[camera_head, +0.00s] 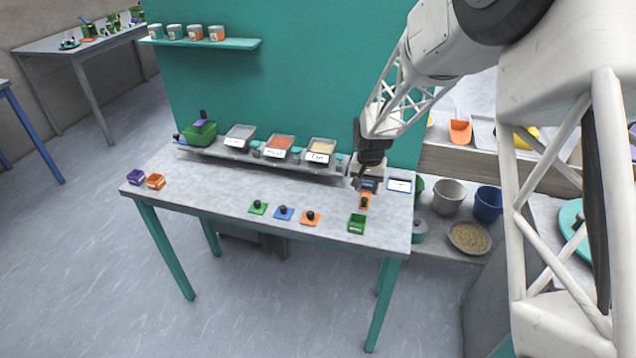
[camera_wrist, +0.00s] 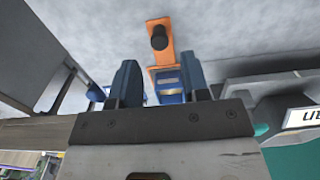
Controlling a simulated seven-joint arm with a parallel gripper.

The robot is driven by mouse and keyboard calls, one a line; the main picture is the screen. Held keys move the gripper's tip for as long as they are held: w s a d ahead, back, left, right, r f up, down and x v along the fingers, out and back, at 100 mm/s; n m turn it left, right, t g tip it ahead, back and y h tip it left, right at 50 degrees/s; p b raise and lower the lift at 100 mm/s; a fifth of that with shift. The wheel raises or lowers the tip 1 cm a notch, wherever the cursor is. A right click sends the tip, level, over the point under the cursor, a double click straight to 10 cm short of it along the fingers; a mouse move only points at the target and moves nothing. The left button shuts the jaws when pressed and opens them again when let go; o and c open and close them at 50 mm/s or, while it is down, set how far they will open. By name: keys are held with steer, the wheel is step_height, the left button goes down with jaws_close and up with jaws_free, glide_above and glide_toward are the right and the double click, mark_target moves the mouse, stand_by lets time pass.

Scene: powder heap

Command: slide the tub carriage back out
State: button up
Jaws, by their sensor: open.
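My gripper (camera_head: 369,182) is open, over the right end of the table. In the wrist view its two blue fingers (camera_wrist: 160,66) stand apart with nothing gripped between them. An orange plate with a black knob (camera_head: 364,201) lies just in front of the gripper; it looks like the tub carriage's pull. In the wrist view the orange plate (camera_wrist: 163,58) lies beyond the fingertips, joined to or beside an orange-and-blue part that shows between the fingers. I cannot tell whether a tub sits on it. The gripper hides much of this spot in the head view.
A rack (camera_head: 250,156) of labelled trays and a green tub (camera_head: 200,133) runs along the table's back. A labelled plate (camera_head: 400,186) is right of the gripper. The table's left middle is clear.

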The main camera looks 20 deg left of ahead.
steer(key=shift+r, duration=1.1)
steer(key=shift+r, duration=0.1)
steer(key=shift+s+d+r, duration=0.1)
steer(key=shift+d+r, duration=0.1)
steer(key=s+d+r+t, duration=0.1)
steer(key=s+d+r, duration=1.4)
steer(key=s+r, duration=0.25)
steer(key=s+d+r, duration=0.2)
steer(key=s+d, duration=0.3)
steer(key=s, duration=0.7)
steer(key=s+d+r+t, duration=0.1)
steer(key=s+d, duration=0.4)
steer(key=s, duration=0.7)
steer(key=shift+s+d+r+t, duration=0.3)
steer(key=shift+r, duration=0.3)
